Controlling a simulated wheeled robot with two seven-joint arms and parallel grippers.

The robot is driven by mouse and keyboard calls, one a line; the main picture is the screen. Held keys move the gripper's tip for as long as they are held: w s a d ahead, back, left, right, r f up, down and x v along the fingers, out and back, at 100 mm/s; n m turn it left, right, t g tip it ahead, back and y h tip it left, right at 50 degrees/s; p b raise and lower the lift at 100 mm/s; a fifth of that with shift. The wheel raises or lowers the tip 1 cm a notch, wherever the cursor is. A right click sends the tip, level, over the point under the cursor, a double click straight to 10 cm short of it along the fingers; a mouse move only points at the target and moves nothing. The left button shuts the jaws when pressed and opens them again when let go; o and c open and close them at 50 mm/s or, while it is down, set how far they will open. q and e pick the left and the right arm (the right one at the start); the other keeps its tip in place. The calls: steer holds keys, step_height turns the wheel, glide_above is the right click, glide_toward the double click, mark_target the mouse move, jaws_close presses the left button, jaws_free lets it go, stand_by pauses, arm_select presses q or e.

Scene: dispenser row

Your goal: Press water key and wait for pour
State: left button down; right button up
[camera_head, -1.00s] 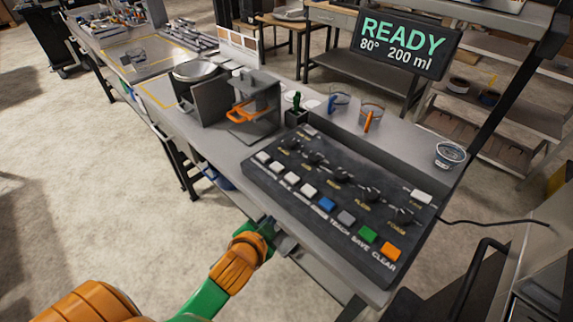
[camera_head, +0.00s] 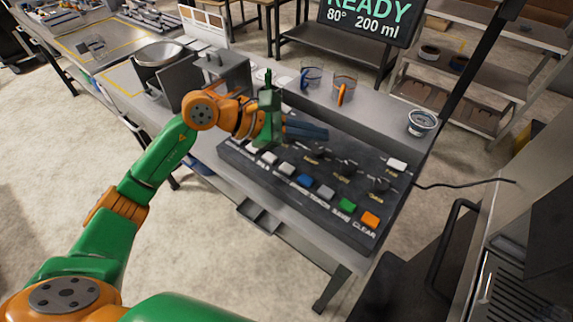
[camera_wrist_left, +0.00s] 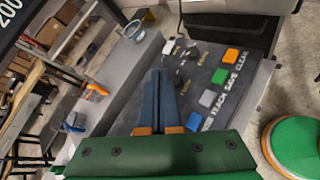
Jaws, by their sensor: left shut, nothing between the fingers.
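The dark control panel (camera_head: 330,215) on the bench carries a row of keys: several white ones, a blue key (camera_head: 305,181), a grey key (camera_head: 326,192), a green SAVE key (camera_head: 347,205) and an orange CLEAR key (camera_head: 370,219). I cannot read which key is water. My left gripper (camera_head: 326,132) is shut and empty, above the panel's back left part, and hides some knobs and key labels. In the left wrist view its fingers (camera_wrist_left: 160,74) are together over the panel, apart from the coloured keys. The screen (camera_head: 370,15) reads READY, 80°, 200 ml. The right gripper is out of view.
A grey dispenser stand (camera_head: 222,75) and a metal bowl (camera_head: 158,54) are left of the panel. Clear cups (camera_head: 311,77) with coloured handles stand behind it. A small tub (camera_head: 422,123) stands at the back right. A cable (camera_head: 465,184) runs right.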

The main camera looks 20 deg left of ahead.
mark_target(282, 168)
arm_select(q)
steer(key=w+a+f+m+y, duration=0.1)
steer(key=a+f+y, duration=0.1)
steer(key=a+y, duration=0.2)
steer(key=a, duration=0.3)
steer(key=shift+w+a+f, duration=0.15)
steer(key=shift+f, duration=0.1)
step_height(282, 168, down, 8)
steer(key=b, duration=0.6)
steer(key=shift+f, duration=0.15)
steer(key=shift+f+b, duration=0.2)
steer(key=shift+b, duration=0.15)
stand_by(1.0)
steer(key=shift+f+b, duration=0.4)
steer(key=shift+b, duration=0.15)
